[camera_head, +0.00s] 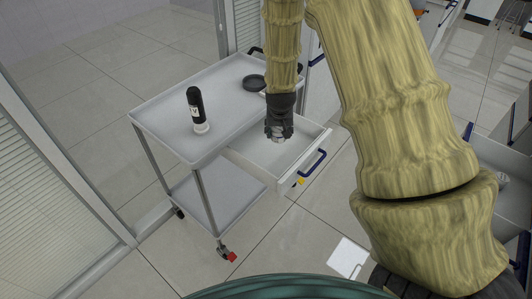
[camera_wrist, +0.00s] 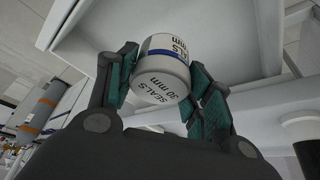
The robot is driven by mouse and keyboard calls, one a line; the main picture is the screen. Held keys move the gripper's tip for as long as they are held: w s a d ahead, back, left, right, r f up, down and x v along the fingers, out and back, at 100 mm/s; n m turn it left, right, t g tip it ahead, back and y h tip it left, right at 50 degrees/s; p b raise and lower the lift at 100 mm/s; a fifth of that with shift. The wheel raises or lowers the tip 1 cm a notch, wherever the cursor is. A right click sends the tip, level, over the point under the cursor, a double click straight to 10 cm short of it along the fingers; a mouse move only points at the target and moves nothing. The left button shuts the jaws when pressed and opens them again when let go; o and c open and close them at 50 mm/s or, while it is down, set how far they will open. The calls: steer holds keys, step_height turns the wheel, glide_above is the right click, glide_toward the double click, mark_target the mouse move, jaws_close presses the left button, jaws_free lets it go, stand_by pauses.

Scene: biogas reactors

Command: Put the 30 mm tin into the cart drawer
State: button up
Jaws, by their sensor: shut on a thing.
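The 30 mm tin (camera_wrist: 162,68) is a small white can with a blue band and the words "SEALS 30 mm". My gripper (camera_wrist: 160,85) is shut on it, a green-padded finger on each side. In the head view my gripper (camera_head: 278,133) hangs above the open cart drawer (camera_head: 310,150), with the tin (camera_head: 278,140) partly hidden at its fingertips. The drawer is pulled out from under the cart's top tray and has a blue handle. Its visible floor looks empty. The drawer's pale inside (camera_wrist: 225,45) appears to lie behind the tin in the wrist view.
The grey cart (camera_head: 165,125) has a lower shelf (camera_head: 215,195) and castors. A black bottle with a white base (camera_head: 196,108) and a round black dish (camera_head: 254,82) stand on its top. A glass partition (camera_head: 50,150) is at the left. Open floor (camera_head: 290,235) lies in front.

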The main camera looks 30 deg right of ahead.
steer(key=d+f+m+b, duration=0.1)
steer(key=d, duration=0.2)
steer(key=p, duration=0.2)
glide_above(284, 155)
steer(key=shift+w+d+f, duration=0.1)
steer(key=shift+f, duration=4.7)
steer(key=shift+f, duration=0.15)
steer(key=o, duration=1)
steer(key=shift+r, duration=0.5)
steer(key=b+v, duration=0.1)
steer(key=v, duration=1)
steer(key=shift+r+b, duration=0.15)
steer(key=shift+b, duration=0.25)
